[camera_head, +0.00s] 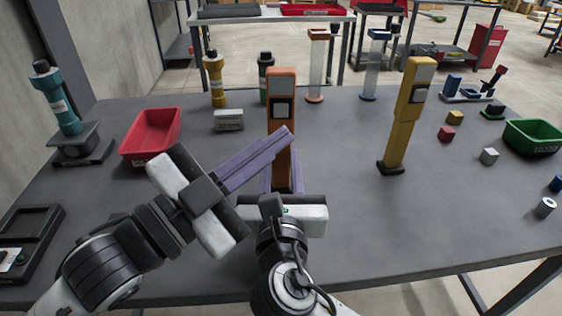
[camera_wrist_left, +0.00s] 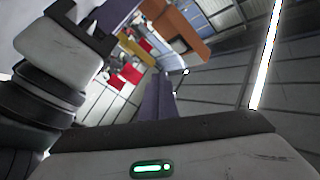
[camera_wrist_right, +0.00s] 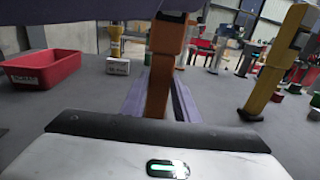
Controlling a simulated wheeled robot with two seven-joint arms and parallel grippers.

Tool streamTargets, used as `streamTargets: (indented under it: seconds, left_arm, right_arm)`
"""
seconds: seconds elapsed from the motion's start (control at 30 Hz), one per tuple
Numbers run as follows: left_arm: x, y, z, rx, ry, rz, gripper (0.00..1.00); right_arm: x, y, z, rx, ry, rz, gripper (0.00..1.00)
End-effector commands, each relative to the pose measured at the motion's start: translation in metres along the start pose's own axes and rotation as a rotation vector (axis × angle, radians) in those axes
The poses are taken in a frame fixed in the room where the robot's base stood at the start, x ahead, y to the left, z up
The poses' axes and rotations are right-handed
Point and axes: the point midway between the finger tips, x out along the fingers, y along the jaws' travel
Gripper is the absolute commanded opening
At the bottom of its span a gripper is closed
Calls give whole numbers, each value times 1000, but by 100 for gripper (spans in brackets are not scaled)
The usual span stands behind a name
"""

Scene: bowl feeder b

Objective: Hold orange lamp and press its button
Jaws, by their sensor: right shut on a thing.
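The orange lamp (camera_head: 281,80) stands upright in the middle of the table, with a grey panel near its top. My right gripper (camera_head: 281,183) is shut on its lower part, one purple finger on each side; the lamp also shows between those fingers in the right wrist view (camera_wrist_right: 158,92). My left gripper (camera_head: 287,136) has its purple fingers close together and empty. Its tips overlap the lamp's middle, below the panel, in the head view; I cannot tell whether they touch it. Orange shows beyond the fingers in the left wrist view (camera_wrist_left: 172,24). I cannot make out the button.
A yellow lamp (camera_head: 408,105) stands to the right. A red bin (camera_head: 150,150) and a small grey box (camera_head: 228,125) are to the left. Small cubes and a green bin (camera_head: 533,138) lie far right. The table between the orange and yellow lamps is clear.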

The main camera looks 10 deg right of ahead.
Motion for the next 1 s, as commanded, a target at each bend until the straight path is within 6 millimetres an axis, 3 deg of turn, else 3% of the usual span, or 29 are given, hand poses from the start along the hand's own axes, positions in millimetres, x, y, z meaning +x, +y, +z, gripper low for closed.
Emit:
streamTargets:
  seconds: [0.33, 1.0]
  left_arm:
    - [25, -18, 18, 1, 1, 0, 0]
    - [28, -20, 20, 0, 1, 0, 0]
  right_arm:
    - [0, 0, -3, -2, 6, -2, 0]
    - [0, 0, -3, -2, 6, -2, 0]
